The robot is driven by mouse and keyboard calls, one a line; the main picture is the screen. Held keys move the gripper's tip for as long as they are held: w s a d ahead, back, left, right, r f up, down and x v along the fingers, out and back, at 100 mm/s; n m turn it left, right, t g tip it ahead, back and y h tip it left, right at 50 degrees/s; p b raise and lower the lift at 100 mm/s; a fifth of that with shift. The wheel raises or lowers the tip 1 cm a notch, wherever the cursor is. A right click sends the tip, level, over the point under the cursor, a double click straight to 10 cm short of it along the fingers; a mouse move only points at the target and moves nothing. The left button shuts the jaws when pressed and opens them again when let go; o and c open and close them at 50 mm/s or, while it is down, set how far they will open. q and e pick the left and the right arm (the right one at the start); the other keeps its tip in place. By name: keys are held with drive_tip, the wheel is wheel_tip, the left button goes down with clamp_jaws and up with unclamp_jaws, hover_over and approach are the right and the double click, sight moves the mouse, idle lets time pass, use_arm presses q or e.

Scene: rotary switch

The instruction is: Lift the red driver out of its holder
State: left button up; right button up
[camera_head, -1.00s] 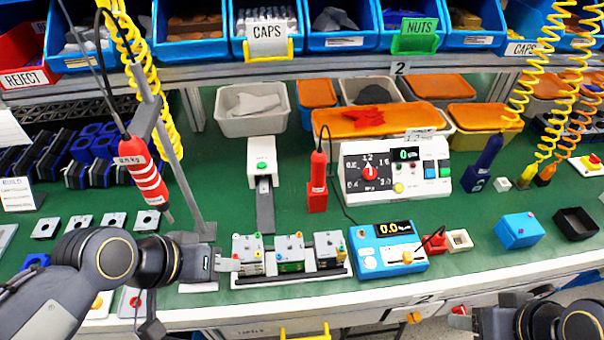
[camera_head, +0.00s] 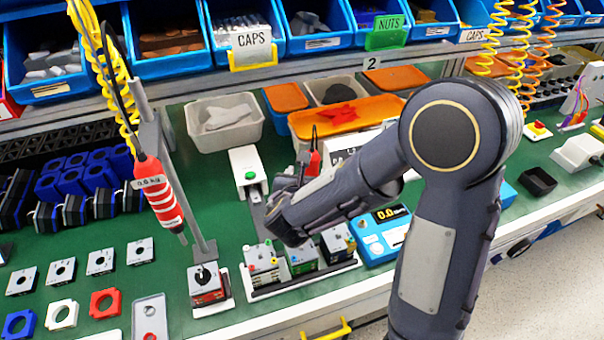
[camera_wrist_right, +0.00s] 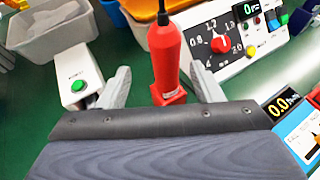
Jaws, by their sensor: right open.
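The red driver (camera_wrist_right: 170,55) stands upright in its red holder (camera_wrist_right: 168,97), with a black cable at its top. In the head view only a small part of the driver (camera_head: 314,160) shows behind my right arm. My right gripper (camera_wrist_right: 162,82) is open, one finger on each side of the driver in the wrist view. A gap shows on both sides, and I cannot tell how deep the driver sits between the fingers. In the head view my right gripper (camera_head: 284,188) is partly hidden by its own wrist. My left gripper is out of view.
A white unit with a green button (camera_wrist_right: 78,85) stands just left of the gripper. A dial panel (camera_wrist_right: 225,45) is close on the right, and a blue scale (camera_head: 380,232) is nearer the front. A red-and-white driver (camera_head: 158,195) hangs at the left.

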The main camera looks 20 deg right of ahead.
sight(311, 168)
drive_tip(key=x, duration=0.5)
drive_tip(key=shift+w+d+p, duration=0.2)
drive_tip(key=shift+d+p, duration=0.2)
drive_tip(key=shift+d, duration=0.15)
drive_tip(key=shift+r, duration=0.1)
clamp_jaws()
